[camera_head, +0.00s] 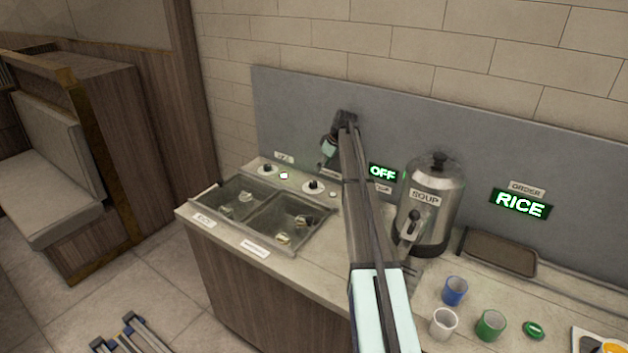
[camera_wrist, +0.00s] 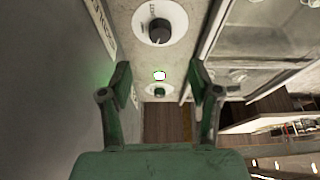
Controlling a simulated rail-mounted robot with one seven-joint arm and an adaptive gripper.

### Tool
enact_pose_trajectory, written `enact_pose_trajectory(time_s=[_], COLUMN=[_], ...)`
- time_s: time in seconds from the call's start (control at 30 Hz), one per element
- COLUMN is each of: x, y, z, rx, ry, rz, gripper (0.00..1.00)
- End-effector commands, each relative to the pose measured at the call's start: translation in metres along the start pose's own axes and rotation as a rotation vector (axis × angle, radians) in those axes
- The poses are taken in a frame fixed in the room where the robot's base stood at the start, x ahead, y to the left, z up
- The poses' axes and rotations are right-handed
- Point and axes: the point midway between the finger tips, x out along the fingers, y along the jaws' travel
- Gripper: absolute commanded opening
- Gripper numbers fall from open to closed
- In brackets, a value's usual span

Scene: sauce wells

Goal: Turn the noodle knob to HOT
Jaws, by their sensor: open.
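Two black knobs on round white dials sit on the counter behind the wells: a left knob (camera_head: 267,169) and a right knob (camera_head: 313,187). The right knob lies behind the well with the longer front label, too small to read surely; I take it as the noodle knob. My gripper (camera_head: 328,160) is above and behind the right knob, not touching it. In the wrist view, the right knob (camera_wrist: 160,32) is large, beyond the open fingers (camera_wrist: 160,85). The left knob (camera_wrist: 158,91) shows smaller between them. Nothing is in the gripper. The knob's exact setting is unclear.
A lit lamp (camera_head: 284,176) sits between the knobs. A green OFF sign (camera_head: 382,173) and a soup urn (camera_head: 430,205) stand right of my arm. The grey back panel (camera_head: 290,110) is close behind the gripper.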

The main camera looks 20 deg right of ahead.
Motion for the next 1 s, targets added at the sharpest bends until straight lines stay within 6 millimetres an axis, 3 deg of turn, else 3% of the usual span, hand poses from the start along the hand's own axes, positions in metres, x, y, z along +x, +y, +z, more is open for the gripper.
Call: enact_pose_trajectory(time_s=[0.3, 0.5, 0.7, 1.0], x=[0.061, 0.089, 0.102, 0.104], y=[0.0, 0.0, 0.0, 0.0], z=[-0.002, -0.002, -0.001, -0.001], rx=[0.0, -0.001, -0.001, -0.001], ry=[-0.001, 0.0, 0.0, 0.0], rz=[-0.002, -0.001, 0.0, 0.0], gripper=[0.62, 0.62, 0.62, 0.62])
